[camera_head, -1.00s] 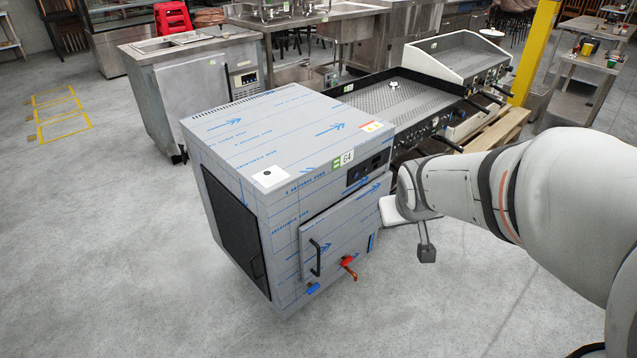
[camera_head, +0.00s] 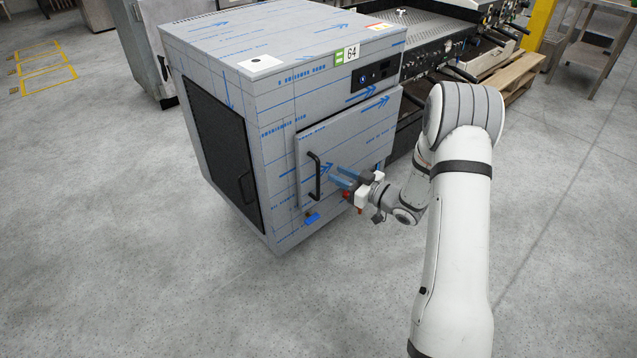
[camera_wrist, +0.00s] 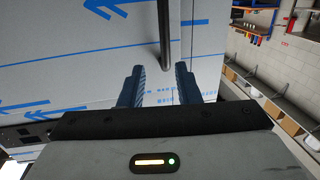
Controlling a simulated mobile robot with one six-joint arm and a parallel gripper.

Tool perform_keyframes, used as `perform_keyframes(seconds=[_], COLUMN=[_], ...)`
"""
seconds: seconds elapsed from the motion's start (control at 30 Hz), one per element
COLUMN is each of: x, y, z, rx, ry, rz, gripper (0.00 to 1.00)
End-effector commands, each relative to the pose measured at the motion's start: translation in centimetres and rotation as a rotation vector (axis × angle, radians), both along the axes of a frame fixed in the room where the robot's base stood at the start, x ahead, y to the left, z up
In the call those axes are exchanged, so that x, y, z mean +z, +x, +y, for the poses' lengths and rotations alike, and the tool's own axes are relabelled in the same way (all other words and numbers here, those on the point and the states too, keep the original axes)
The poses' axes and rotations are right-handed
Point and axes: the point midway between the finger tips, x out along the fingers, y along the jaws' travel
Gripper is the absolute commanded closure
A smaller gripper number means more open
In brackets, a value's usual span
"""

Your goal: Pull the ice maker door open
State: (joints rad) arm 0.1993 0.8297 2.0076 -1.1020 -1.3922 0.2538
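The ice maker (camera_head: 270,110) is a boxy steel cabinet in blue-printed film. Its front door (camera_head: 350,135) looks closed. A dark upright bar handle (camera_head: 314,178) sits near the door's left edge. My gripper (camera_head: 335,176) is open, in front of the door just right of the handle, its blue fingers pointing at it. In the wrist view the handle (camera_wrist: 165,35) comes down to between the two open fingertips (camera_wrist: 160,68). I cannot tell whether the fingers touch it.
A dark panel (camera_head: 218,145) covers the cabinet's left side. A griddle (camera_head: 435,35) stands behind to the right, beside a wooden pallet (camera_head: 510,75). The concrete floor (camera_head: 180,290) in front and to the left is clear.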

Motion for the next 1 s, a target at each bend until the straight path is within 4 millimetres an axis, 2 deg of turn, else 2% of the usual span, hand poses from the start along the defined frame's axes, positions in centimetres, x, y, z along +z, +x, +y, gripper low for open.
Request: perform_keyframes(seconds=[0.03, 0.17, 0.6, 1.0], x=[-0.9, -1.1, -1.1, -0.9], y=[-0.2, -0.1, 3.8, 4.4], z=[0.1, 0.7, 5.7, 6.3], rx=[0.015, 0.035, 0.034, 0.030], ry=[0.020, 0.041, 0.039, 0.039], rz=[-0.003, -0.011, -0.012, -0.009], gripper=[0.70, 0.70, 0.70, 0.70])
